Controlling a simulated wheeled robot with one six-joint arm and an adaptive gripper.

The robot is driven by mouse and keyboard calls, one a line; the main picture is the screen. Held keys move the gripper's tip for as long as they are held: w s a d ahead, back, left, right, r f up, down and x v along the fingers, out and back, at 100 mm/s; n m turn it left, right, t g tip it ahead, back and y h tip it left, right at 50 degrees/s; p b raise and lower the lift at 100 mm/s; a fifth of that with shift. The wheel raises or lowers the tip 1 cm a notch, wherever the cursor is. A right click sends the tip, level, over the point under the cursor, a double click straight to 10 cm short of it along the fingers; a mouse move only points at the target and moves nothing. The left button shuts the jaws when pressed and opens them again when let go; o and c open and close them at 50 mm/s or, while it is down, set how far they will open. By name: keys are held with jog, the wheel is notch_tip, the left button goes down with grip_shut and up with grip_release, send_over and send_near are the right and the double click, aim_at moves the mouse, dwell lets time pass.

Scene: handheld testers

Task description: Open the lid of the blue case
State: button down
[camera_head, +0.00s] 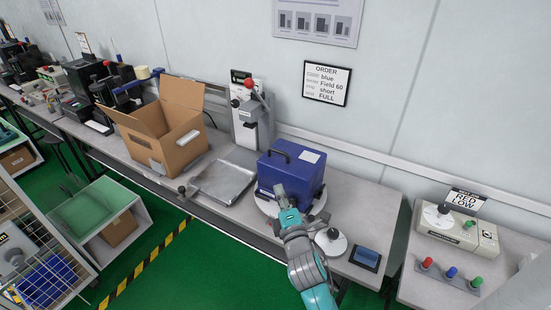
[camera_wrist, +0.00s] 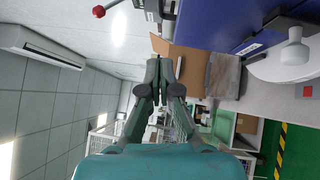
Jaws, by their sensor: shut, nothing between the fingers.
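The blue case (camera_head: 298,182) stands upright on a round white turntable (camera_head: 262,204) on the bench. My gripper hides part of the case's lower front in the head view.
A metal tray (camera_head: 224,184) and an open cardboard box (camera_head: 165,135) lie to the left. A lever press (camera_head: 250,115) stands behind. A white round base with a black knob (camera_head: 331,241) and a blue-screened device (camera_head: 367,257) are at right. An order sign (camera_head: 326,83) hangs on the wall.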

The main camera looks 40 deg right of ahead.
aim_at(278, 166)
jog(key=x, duration=0.4)
jog(key=d+x, duration=0.1)
jog(key=x, duration=0.3)
jog(key=s+d+x, duration=0.1)
jog(key=x, duration=0.3)
jog(key=shift+s+d+r, duration=0.15)
jog(key=shift+d, duration=0.05)
jog(key=shift+d+r, duration=0.1)
